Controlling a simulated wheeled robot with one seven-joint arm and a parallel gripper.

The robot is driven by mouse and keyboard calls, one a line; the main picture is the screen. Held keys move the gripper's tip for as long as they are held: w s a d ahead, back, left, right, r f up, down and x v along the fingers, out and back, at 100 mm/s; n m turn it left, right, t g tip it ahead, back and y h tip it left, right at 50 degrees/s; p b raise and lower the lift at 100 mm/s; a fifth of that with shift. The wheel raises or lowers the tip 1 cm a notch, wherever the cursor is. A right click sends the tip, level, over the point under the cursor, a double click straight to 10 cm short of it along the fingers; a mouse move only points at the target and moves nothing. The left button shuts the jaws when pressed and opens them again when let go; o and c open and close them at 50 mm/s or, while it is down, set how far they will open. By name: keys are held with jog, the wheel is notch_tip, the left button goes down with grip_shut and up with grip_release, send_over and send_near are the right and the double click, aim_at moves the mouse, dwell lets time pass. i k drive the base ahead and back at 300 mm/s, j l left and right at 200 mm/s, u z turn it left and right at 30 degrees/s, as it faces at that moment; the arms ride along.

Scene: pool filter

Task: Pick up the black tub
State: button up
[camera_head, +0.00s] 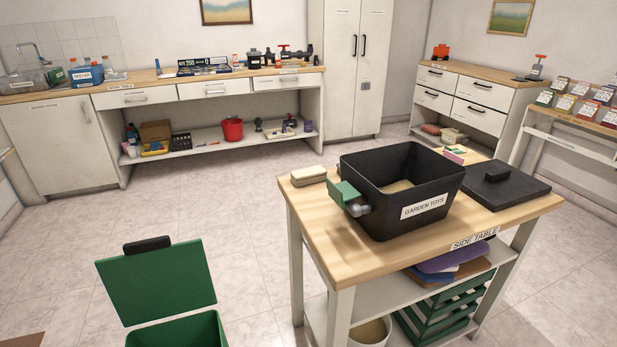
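The black tub (390,218) stands upright on the wooden-topped side table (470,228). It is an open rectangular bin with a white "GARDEN TOYS" label on its front side. Something pale shows inside it; most of its inside is hidden. A green block with a grey rounded part (347,197) is at the tub's left side, overlapping its wall in the picture. I cannot tell whether it touches the tub or what it belongs to. I see no gripper that I can make out.
A flat black lid (497,187) lies right of the tub. Beige folded pieces (308,176) lie at the table's left corner. An open green bin (175,329) with its lid raised stands in front left. Floor is clear (235,195) between table and back counter.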

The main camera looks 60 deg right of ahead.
aim_at(406, 187)
jog(key=k+l+z, duration=0.1)
jog(key=l, duration=0.25)
jog(key=k+l+z, duration=0.25)
jog(key=l, duration=0.45)
jog(key=k+l+z, duration=0.15)
jog(key=l, duration=0.2)
jog(key=k, duration=0.05)
